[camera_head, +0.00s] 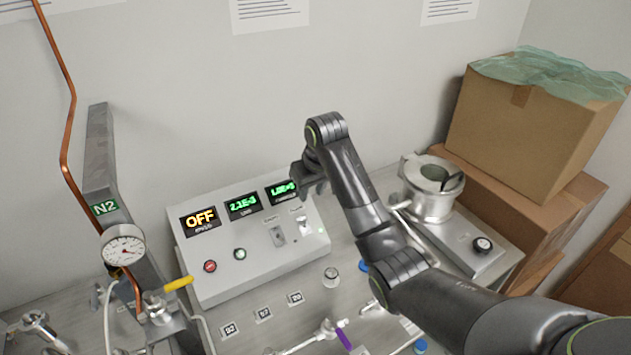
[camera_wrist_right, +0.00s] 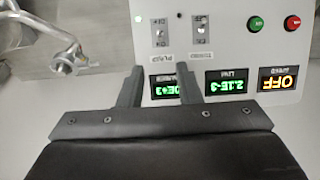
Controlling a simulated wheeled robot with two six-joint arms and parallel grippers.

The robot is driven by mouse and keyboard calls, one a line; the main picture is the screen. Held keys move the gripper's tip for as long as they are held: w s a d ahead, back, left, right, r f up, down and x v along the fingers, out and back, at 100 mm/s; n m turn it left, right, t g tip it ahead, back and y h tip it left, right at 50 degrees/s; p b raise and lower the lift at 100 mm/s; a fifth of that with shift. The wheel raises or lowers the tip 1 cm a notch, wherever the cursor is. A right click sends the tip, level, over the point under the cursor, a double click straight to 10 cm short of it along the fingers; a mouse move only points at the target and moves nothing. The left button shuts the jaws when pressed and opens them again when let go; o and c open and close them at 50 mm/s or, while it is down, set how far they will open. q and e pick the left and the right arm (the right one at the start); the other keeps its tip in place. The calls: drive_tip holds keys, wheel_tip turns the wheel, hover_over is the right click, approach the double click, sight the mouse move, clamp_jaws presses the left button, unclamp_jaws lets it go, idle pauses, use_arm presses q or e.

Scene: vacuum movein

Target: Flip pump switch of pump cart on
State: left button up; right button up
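The pump cart's sloped control panel (camera_head: 225,275) stands against the back wall. It has displays, buttons and two toggle switches. The right-hand switch (camera_head: 304,226) sits near the panel's right end; in the wrist view, upside down, it is the left switch (camera_wrist_right: 160,32), beside a label that seems to read PUMP. The other switch (camera_head: 278,235) also shows in the wrist view (camera_wrist_right: 203,30). One display (camera_head: 201,219) reads OFF. My right gripper (camera_head: 310,183) hovers over the panel's upper right; its fingers (camera_wrist_right: 158,90) are apart with nothing between them. My left gripper is out of view.
A metal flanged chamber (camera_head: 432,190) stands right of the panel. Cardboard boxes (camera_head: 520,125) are stacked at the right. A pressure gauge (camera_head: 123,245) and copper pipe (camera_head: 66,120) are at the left. Valves and fittings (camera_head: 331,277) lie in front of the panel.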

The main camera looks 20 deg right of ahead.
drive_tip(key=p+v, duration=0.2)
drive_tip(key=v, duration=0.3)
drive_tip(key=shift+r, duration=0.15)
